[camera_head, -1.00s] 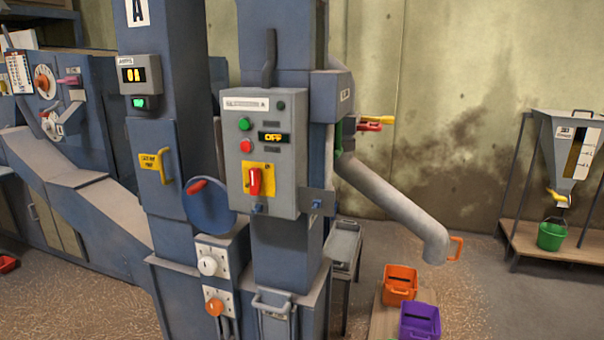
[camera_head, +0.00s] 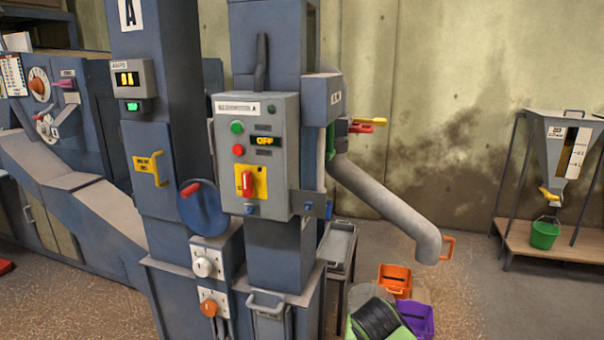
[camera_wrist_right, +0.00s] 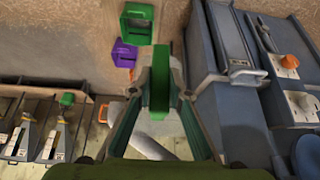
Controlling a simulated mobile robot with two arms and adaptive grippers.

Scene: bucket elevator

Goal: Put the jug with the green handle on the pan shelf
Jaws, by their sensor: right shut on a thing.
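In the right wrist view my right gripper (camera_wrist_right: 160,62) is shut on a green handle (camera_wrist_right: 160,88), which stands upright between its two fingers. The body of the jug is not clearly visible there. In the head view the right gripper's fingers are not clear; a dark ribbed shape with light green edges (camera_head: 378,320) rises at the bottom, in front of the purple bin, and I cannot tell what it is. My left gripper is out of view. I cannot pick out the pan shelf for certain.
A grey spout (camera_head: 390,205) slopes right from the blue machine, above an orange bin (camera_head: 394,281) and a purple bin (camera_head: 418,316). A grey stand (camera_head: 338,246) is behind the machine. At right, a green bucket (camera_head: 544,235) is on a wooden platform (camera_head: 520,240).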

